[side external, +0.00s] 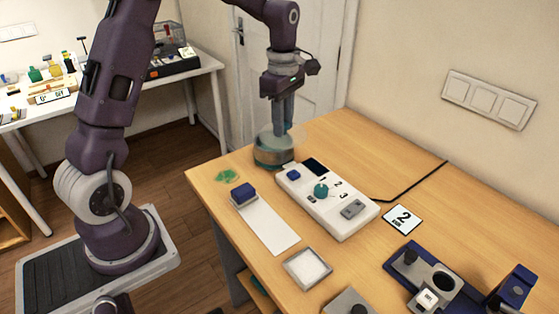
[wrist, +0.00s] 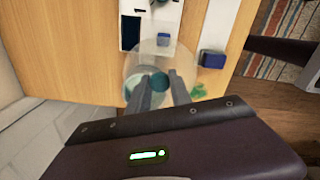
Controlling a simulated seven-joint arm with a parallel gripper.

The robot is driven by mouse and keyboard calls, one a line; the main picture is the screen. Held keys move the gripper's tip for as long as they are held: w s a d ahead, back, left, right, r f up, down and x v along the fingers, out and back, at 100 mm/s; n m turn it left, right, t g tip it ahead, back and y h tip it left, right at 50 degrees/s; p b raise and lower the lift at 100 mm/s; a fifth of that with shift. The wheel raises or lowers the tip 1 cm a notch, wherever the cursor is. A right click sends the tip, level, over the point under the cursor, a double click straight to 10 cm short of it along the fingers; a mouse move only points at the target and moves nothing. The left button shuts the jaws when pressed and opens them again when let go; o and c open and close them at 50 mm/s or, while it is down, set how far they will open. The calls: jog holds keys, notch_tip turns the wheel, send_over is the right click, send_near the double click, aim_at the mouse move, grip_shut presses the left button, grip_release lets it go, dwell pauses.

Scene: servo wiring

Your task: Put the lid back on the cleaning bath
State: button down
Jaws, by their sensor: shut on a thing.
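The cleaning bath (side external: 272,154) is a round teal and grey tub at the far left corner of the wooden table. The lid (side external: 267,133) is a clear, pale disc, at or just over the top of the bath. My gripper (side external: 285,132) points down above the bath, its fingers shut on the lid's teal knob. In the wrist view the knob (wrist: 160,80) shows between the fingertips, with the clear lid (wrist: 150,52) around it. The fingers and lid partly cover the bath there. I cannot tell whether the lid touches the rim.
A white control box (side external: 327,199) with a teal dial stands right of the bath. A blue block (side external: 244,194) sits at the end of a white strip (side external: 272,228). Green scraps (side external: 227,176) lie near the left edge. A white-filled tray (side external: 307,268) and blue fixture (side external: 437,280) are nearer.

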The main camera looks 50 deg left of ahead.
jog(key=w+a+n, duration=0.2)
jog(key=w+a, duration=0.1)
jog(key=a, duration=0.5)
jog(key=shift+s+f, duration=0.1)
jog(key=shift+f, duration=2.75)
jog(key=shift+f, duration=0.1)
jog(key=c, duration=1.1)
grip_release()
jog(key=o, duration=0.5)
